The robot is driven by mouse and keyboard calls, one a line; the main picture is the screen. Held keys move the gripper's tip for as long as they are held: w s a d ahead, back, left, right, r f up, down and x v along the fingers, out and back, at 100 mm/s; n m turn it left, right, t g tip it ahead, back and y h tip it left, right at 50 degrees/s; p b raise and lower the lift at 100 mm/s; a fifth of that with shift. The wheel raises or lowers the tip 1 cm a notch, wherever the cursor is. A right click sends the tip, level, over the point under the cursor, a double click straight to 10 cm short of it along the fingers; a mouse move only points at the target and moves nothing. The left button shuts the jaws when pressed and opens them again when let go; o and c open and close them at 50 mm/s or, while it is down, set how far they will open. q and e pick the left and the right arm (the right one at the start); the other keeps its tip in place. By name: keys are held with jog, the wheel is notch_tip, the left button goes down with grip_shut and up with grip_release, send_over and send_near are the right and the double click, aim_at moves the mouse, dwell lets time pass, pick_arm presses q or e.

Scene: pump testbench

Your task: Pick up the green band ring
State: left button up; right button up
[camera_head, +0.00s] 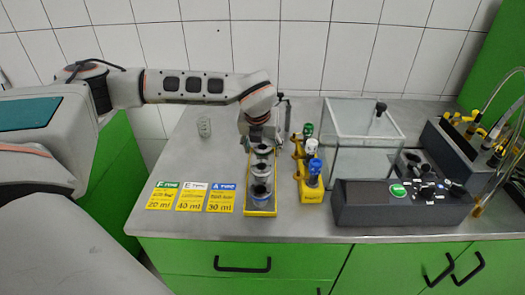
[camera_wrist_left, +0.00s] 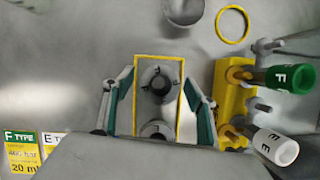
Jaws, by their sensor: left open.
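My left gripper (camera_head: 264,122) is over the back end of a narrow yellow-edged tray (camera_head: 262,212). In the left wrist view its two fingers, with teal pads, stand apart on either side of that tray (camera_wrist_left: 181,112), with nothing clearly held between them. Grey round parts stand in a row in the tray, one of them near the middle (camera_wrist_left: 158,83) and one nearer the palm (camera_wrist_left: 156,130). I cannot make out a green band on any of them. My right gripper is not in view.
A yellow rack (camera_head: 311,192) with green, white and blue-capped parts stands close right of the tray. A clear box (camera_head: 360,150) and dark control unit (camera_head: 400,208) are farther right. Label cards (camera_head: 192,197) lie left.

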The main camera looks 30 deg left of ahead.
pick_arm(q)
jog(key=shift+w+f, duration=0.1)
jog(key=shift+f, duration=0.15)
jog(key=c, duration=1.4)
jog(key=shift+o, duration=0.2)
jog(key=shift+r, duration=0.15)
